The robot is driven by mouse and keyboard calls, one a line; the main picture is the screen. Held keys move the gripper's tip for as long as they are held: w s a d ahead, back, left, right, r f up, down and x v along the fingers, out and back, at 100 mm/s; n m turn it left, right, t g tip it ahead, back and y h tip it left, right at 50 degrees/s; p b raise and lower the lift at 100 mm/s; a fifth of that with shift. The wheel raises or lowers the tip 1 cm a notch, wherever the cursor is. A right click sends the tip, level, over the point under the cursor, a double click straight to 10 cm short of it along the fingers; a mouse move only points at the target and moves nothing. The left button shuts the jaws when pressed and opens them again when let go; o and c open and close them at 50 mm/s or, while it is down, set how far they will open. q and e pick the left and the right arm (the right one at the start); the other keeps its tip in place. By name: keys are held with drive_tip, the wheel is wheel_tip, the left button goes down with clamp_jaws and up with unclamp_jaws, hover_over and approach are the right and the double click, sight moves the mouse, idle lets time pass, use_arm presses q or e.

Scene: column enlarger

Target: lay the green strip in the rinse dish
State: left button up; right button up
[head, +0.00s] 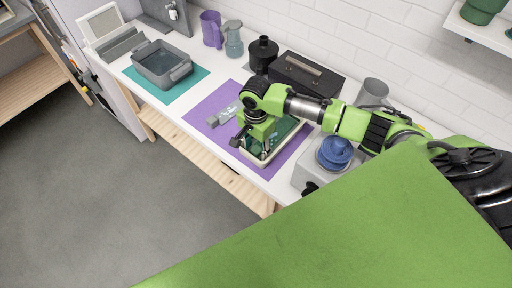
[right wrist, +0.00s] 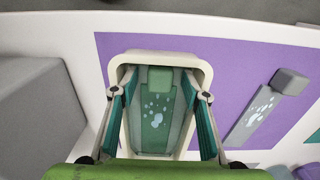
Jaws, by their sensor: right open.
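The green strip (right wrist: 153,115), with pale spots and a green block at its far end, lies in a cream-rimmed dish (right wrist: 203,66) in the right wrist view. In the head view this dish (head: 262,163) is partly hidden by my right arm. My right gripper (right wrist: 158,85) is open, its two fingers on either side of the strip, with nothing visibly held. In the head view the right gripper (head: 253,143) is low over the dish. A grey basin with side handles (head: 162,64), which may be the rinse dish, stands at the left. My left gripper is not in view.
A grey strip with a block (right wrist: 250,115) lies on the purple mat (right wrist: 225,60) beside the dish. The basin is on a teal mat (head: 145,88). A dark box (head: 306,72), a black bottle (head: 262,52) and jugs (head: 233,38) stand behind. A blue lidded item (head: 335,152) is at the right.

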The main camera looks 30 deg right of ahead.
drive_tip(key=shift+r, duration=0.15)
drive_tip(key=shift+r, duration=3.85)
wheel_tip(320, 180, up, 12)
